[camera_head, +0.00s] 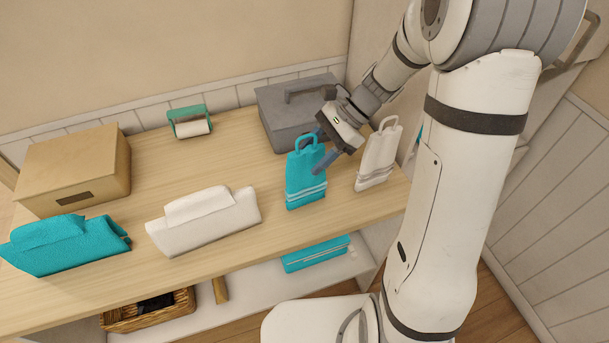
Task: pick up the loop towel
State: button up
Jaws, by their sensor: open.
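Two towels with a loop at the top stand near the right end of the wooden top. One is a teal loop towel (305,180) with pale stripes near its lower edge. The other is a white loop towel (377,160) to its right. My gripper (316,150) is open, with its blue-grey fingers pointing down and left at the upper right of the teal loop towel. The fingers overlap its upper right edge in the picture. I cannot tell whether they touch it. Nothing shows held between the fingers.
A grey box with a handle (283,115) stands behind the teal loop towel. Folded white (205,225) and teal (62,248) towels lie left along the front. A cardboard box (75,165) and roll holder (190,121) stand behind. A wicker basket (120,318) sits below.

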jog(key=shift+x, duration=0.8)
jog(key=shift+c, duration=0.4)
grip_shut()
